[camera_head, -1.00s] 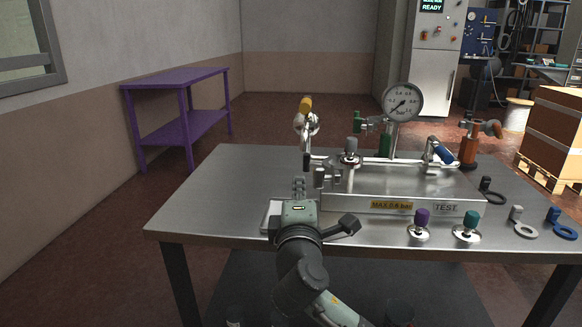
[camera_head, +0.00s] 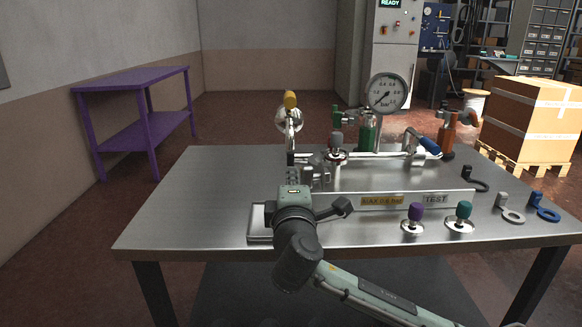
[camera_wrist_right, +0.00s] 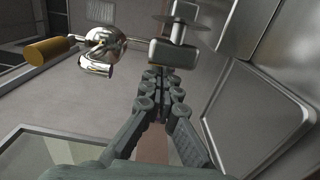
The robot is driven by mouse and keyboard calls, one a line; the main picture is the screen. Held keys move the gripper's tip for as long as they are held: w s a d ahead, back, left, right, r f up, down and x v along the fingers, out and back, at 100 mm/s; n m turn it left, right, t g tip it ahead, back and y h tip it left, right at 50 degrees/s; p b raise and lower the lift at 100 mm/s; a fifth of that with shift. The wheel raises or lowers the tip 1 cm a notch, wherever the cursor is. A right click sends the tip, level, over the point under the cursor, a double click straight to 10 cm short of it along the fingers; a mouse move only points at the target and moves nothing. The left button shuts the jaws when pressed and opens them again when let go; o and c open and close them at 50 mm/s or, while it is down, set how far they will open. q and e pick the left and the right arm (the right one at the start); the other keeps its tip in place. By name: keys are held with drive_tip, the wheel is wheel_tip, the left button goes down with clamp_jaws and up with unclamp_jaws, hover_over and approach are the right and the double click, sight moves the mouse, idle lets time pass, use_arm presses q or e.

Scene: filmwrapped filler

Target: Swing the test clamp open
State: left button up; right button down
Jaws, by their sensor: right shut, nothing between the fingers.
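I cannot tell for sure which part is the test clamp. My right gripper (camera_head: 291,165) is shut and empty at the left end of the rig. In the right wrist view its fingers (camera_wrist_right: 158,80) point at a metal block (camera_wrist_right: 174,52), with the chrome fitting (camera_wrist_right: 100,53) to the left. Contact is unclear. My left gripper is out of view.
A pressure gauge (camera_head: 387,92) rises behind the rig. The left part of the steel table (camera_head: 185,215) is clear. A purple table (camera_head: 140,132) stands beyond.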

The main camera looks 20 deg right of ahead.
sight(288, 161)
drive_tip(key=x, duration=0.4)
drive_tip(key=shift+w, duration=0.35)
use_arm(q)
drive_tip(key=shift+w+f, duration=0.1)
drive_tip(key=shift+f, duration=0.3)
use_arm(e)
drive_tip(key=shift+w+a+m+h, duration=0.15)
drive_tip(key=shift+w+m+h, duration=0.25)
drive_tip(key=shift+h, duration=0.2)
drive_tip(key=shift+w+a+m+g+h+p, duration=0.2)
drive_tip(key=shift+m+g+h+p, duration=0.1)
drive_tip(key=shift+m+g+h, duration=0.1)
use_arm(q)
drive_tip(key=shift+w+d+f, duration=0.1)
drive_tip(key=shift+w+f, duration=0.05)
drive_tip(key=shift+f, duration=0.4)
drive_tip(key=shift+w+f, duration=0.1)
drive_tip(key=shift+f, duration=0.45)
use_arm(e)
drive_tip(key=shift+w+a+m+g+h, duration=0.15)
drive_tip(key=shift+w+m+g+h, duration=0.3)
drive_tip(key=shift+w+h, duration=0.4)
